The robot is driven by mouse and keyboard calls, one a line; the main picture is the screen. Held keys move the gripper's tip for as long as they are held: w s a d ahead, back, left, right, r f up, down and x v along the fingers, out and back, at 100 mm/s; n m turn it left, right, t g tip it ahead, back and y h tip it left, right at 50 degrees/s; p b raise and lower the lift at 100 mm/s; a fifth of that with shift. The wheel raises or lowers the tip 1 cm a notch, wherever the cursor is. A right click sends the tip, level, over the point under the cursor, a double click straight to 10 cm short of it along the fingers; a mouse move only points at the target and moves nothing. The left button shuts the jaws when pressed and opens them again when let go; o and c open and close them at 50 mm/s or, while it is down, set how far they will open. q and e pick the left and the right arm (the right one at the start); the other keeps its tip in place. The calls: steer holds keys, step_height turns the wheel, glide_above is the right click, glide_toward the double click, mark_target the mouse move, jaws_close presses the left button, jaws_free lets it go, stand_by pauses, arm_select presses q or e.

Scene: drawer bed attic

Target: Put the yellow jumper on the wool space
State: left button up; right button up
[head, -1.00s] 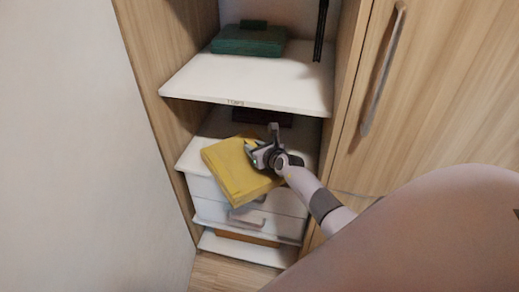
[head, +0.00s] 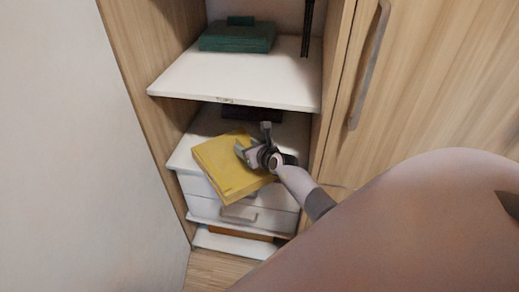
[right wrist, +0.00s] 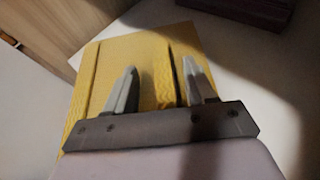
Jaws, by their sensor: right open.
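The yellow jumper (head: 217,172) is a flat folded bundle at the front of the middle white shelf (head: 183,157). It lies askew, and its near corner juts out past the shelf's front edge. My right gripper (head: 241,150) is open over the jumper's right part. In the right wrist view the two fingertips (right wrist: 160,68) are apart, with the yellow knit (right wrist: 150,48) under and between them. I cannot tell whether the fingers touch it. No label that reads as wool is legible. My left gripper is not in view.
A dark folded item (head: 240,113) lies at the back of the middle shelf. The upper shelf (head: 240,82) holds a green folded item (head: 237,38) and has a small, unclear label. White drawers (head: 268,218) are below. A wooden door with a handle (head: 370,65) stands right, a pale wall left.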

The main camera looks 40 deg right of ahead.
step_height(320, 180, up, 3)
steer(key=p, duration=0.3)
glide_above(264, 173)
steer(key=w, duration=0.2)
steer(key=shift+s+d+r, duration=0.15)
steer(key=shift+s, duration=0.1)
steer(key=shift+p+v, duration=0.35)
steer(key=shift+v, duration=0.5)
steer(key=s+a+f+m+g+y, duration=0.1)
steer(key=s+a+f+m, duration=0.1)
steer(key=s+a+m, duration=0.7)
steer(key=s+a+f+m+g+y, duration=0.2)
steer(key=s+a+m, duration=0.7)
steer(key=m, duration=1.4)
steer(key=s+f, duration=0.1)
steer(key=s, duration=0.2)
steer(key=shift+s+m, duration=0.3)
steer(key=shift+s, duration=0.05)
steer(key=shift+r+p, duration=0.85)
steer(key=shift+r, duration=0.05)
